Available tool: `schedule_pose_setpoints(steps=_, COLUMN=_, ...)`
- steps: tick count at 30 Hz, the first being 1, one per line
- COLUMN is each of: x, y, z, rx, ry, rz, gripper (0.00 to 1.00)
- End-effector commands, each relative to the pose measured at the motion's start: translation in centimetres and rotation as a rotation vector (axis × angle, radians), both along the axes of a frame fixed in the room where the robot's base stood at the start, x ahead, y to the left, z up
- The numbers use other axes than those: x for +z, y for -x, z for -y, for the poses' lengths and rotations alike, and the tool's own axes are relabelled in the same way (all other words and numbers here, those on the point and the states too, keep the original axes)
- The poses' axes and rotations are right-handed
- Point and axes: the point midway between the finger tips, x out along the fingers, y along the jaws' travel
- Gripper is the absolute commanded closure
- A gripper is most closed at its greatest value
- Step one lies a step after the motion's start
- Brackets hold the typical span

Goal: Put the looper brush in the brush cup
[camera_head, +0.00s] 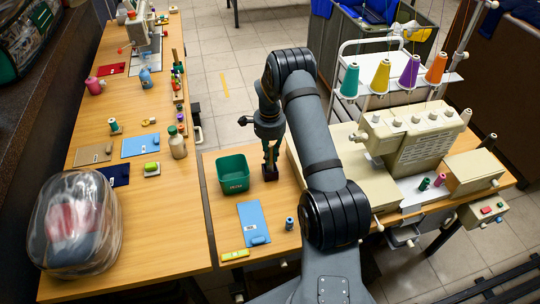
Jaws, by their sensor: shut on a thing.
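A green open-topped cup (233,184) with a small pale label on its front stands on the right-hand wooden table, near its left edge. My gripper (270,158) points down just right of the cup, apart from it. It is shut on a thin object, which I take for the looper brush; the fingers hide most of it. A small dark block-like shape (270,173) shows at the lower end of the fingers, low over or on the table. I cannot tell whether it is part of the brush or a stand.
A blue card (253,222), a yellow-green item (235,255) and a small spool (289,223) lie in front of the cup. A sewing machine (415,135) with several thread cones stands right, behind my arm. The left table (150,240) holds a bagged bundle (75,225).

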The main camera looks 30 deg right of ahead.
Motion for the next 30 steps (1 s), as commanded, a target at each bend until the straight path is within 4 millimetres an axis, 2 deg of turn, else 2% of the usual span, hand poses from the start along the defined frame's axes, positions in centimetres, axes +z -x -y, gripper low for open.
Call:
schedule_pose_setpoints(steps=14, x=-0.79, y=-0.01, z=-0.01, rx=0.0, ry=0.0, rz=0.0, gripper=1.0)
schedule_pose_setpoints(steps=15, x=-0.78, y=-0.01, z=-0.01, rx=0.0, ry=0.0, rz=0.0, gripper=0.84)
schedule_pose_setpoints(steps=26, x=-0.73, y=0.0, z=-0.01, rx=0.0, ry=0.0, rz=0.0, gripper=0.63)
schedule_pose_setpoints(steps=30, x=-0.73, y=0.0, z=-0.01, rx=0.0, ry=0.0, rz=0.0, gripper=0.62)
